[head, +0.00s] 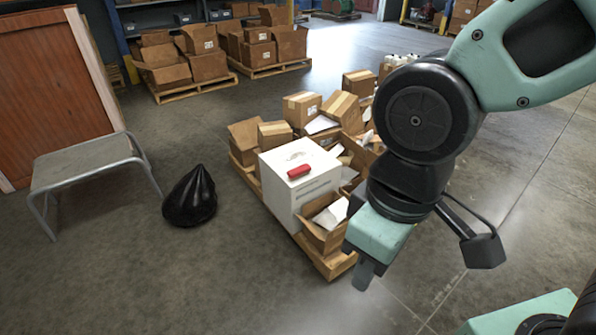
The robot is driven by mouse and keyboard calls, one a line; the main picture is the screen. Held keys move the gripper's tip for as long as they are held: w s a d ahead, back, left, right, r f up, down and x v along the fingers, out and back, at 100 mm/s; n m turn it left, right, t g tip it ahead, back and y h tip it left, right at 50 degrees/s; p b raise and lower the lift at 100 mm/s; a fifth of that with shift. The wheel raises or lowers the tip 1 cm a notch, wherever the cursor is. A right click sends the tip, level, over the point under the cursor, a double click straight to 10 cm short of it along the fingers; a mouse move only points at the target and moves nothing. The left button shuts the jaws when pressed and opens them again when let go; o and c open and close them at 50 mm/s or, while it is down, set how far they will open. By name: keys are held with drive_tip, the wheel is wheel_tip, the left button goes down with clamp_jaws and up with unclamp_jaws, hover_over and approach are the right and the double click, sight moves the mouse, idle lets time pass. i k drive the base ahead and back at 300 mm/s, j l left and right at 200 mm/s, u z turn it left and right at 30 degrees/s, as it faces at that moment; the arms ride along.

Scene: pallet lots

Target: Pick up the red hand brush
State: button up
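A small red object (299,171), which looks like the red hand brush, lies on top of a white box (302,205). It is too small to make out bristles or handle. The white box stands at the near side of a loaded pallet (328,265). My gripper (363,278) hangs in front of the pallet's near right corner, to the right of and lower in the picture than the red object, and apart from it. Its fingers are seen edge-on and partly hidden, so I cannot tell whether they are open.
Open cartons (327,222) with papers crowd the pallet beside and behind the white box. A black bag (190,197) and a grey metal stool (88,168) stand on the floor at left. More loaded pallets (190,90) stand behind. The floor at lower left is clear.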

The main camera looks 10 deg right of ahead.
sight(304, 169)
drive_tip(key=i+j+z, duration=0.15)
drive_tip(key=i+j, duration=0.15)
drive_tip(key=i+j+z, duration=0.2)
drive_tip(key=i, duration=0.25)
drive_tip(key=i+j+z, duration=0.15)
drive_tip(key=i+j, duration=0.2)
drive_tip(key=j, duration=0.15)
drive_tip(key=i+j+z, duration=0.15)
drive_tip(key=i+j, duration=0.15)
drive_tip(key=i+j+z, duration=0.15)
drive_tip(key=i+j, duration=0.15)
drive_tip(key=j, duration=0.25)
drive_tip(key=i+j+z, duration=0.2)
drive_tip(key=j, duration=0.3)
drive_tip(key=i, duration=0.05)
